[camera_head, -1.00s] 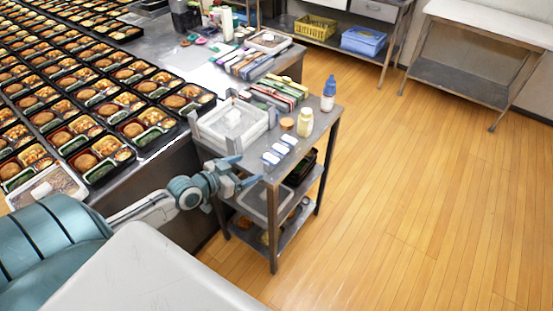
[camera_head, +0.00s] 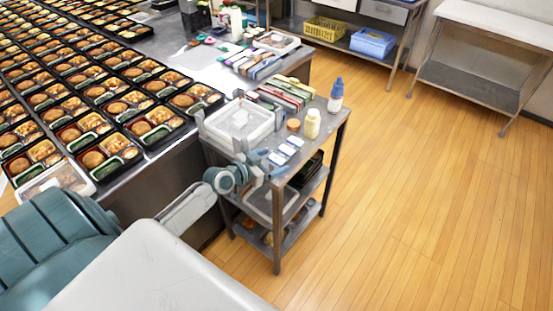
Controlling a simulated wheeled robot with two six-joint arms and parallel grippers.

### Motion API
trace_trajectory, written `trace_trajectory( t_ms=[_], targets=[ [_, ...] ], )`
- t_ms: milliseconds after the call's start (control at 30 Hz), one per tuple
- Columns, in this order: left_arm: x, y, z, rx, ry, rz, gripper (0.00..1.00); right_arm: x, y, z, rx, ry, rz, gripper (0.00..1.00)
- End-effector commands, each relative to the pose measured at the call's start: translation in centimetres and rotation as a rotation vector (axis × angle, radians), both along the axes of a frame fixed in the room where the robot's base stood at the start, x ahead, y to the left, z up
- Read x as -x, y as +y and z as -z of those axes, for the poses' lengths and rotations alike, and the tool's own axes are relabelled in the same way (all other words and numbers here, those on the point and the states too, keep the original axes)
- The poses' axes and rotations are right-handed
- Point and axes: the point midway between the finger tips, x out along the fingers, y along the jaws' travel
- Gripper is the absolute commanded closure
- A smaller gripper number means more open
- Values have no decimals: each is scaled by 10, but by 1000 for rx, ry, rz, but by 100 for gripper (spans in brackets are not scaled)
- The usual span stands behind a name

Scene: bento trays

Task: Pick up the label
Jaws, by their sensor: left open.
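Three small white-and-blue labels lie in a slanted row on the top of the steel cart (camera_head: 312,158): a far one (camera_head: 296,142), a middle one (camera_head: 287,149) and a near one (camera_head: 277,158). My left gripper (camera_head: 271,163) is open at the cart's near edge. Its fingertips are right by the near label, one on either side of it in the picture. I cannot tell whether they touch it. The middle and far labels lie clear of the fingers. My right gripper is out of view.
A pale bottle (camera_head: 312,124), a blue-capped bottle (camera_head: 335,96) and a small orange-brown round item (camera_head: 293,125) stand behind the labels. A white tray (camera_head: 240,122) sits left of them. Filled bento trays (camera_head: 158,122) cover the left table. The wooden floor on the right is clear.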

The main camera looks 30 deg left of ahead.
Motion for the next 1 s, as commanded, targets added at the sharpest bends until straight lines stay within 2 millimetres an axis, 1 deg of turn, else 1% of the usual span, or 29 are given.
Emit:
trace_trajectory(
  t_ms=[67,200,300,767,867,1000],
  targets=[
    [0,0,0,0,0,0,22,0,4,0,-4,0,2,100],
    [0,0,0,0,0,0,50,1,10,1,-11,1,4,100],
    [0,0,0,0,0,0,66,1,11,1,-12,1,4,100],
    [0,0,-1,-1,0,0,68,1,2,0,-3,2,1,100],
    [0,0,-4,-2,-2,1,68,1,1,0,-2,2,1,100],
    [0,0,-14,-3,-2,1,68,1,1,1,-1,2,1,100]
  ],
)
